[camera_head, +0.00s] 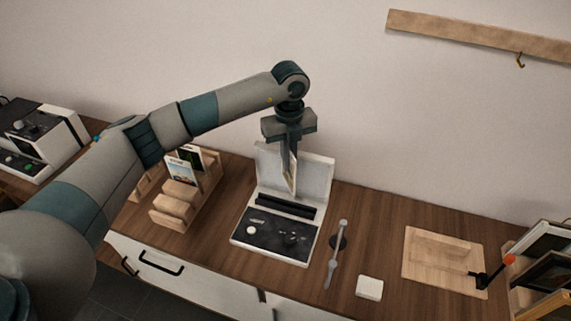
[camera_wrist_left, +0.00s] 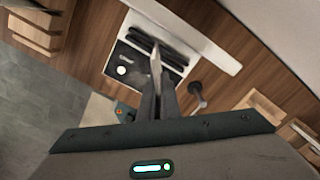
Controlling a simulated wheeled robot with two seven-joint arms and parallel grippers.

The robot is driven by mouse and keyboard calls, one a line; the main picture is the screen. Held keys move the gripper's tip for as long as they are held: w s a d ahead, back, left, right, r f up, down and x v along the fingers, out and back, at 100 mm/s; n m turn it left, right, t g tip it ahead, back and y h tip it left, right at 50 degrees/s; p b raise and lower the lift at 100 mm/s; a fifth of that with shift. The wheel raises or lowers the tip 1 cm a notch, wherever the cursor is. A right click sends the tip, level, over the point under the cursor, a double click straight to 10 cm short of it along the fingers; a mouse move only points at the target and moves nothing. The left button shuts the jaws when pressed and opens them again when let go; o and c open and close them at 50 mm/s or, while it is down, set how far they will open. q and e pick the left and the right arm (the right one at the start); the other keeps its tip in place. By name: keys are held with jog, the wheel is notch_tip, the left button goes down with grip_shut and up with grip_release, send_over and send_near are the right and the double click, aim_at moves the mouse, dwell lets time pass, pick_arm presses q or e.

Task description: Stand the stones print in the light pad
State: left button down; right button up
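My left gripper (camera_head: 289,148) is shut on a thin print (camera_head: 292,175), which hangs upright below its fingers and shows nearly edge-on. Its picture cannot be made out, so I cannot confirm that it is the stones print. The light pad (camera_head: 272,238) has a dark front panel, dark slotted bars and a pale upright back panel (camera_head: 317,178). The print is in front of the back panel and seems to be above the bars, apart from them. In the left wrist view the print (camera_wrist_left: 156,62) reaches from the fingers (camera_wrist_left: 155,98) toward the pad (camera_wrist_left: 119,72). My right gripper is out of view.
A wooden rack (camera_head: 172,208) with picture cards (camera_head: 182,172) stands left of the pad. To the right are a grey rod-like tool (camera_head: 337,250), a white block (camera_head: 369,288), a wooden board (camera_head: 430,270) and framed pictures (camera_head: 545,240). The tabletop between pad and board is partly free.

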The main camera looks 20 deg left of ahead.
aim_at(285, 177)
pick_arm(q)
jog(key=f+n, duration=0.1)
jog(key=n, duration=0.1)
jog(key=f+n+p, duration=0.1)
jog(key=n, duration=0.2)
jog(key=f+n, duration=0.1)
jog(key=n, duration=0.1)
jog(key=shift+w+a, duration=0.35)
jog(key=n, duration=0.1)
jog(key=f+n, duration=0.1)
jog(key=n, duration=0.1)
jog(key=shift+a+f+p, duration=0.1)
jog(key=shift+a+p, duration=0.1)
jog(key=shift+p, duration=0.15)
jog(key=shift+f, duration=0.15)
jog(key=shift+f+b, duration=1.3)
jog(key=shift+f, duration=0.95)
jog(key=shift+f+b, duration=0.25)
jog(key=shift+b, duration=0.15)
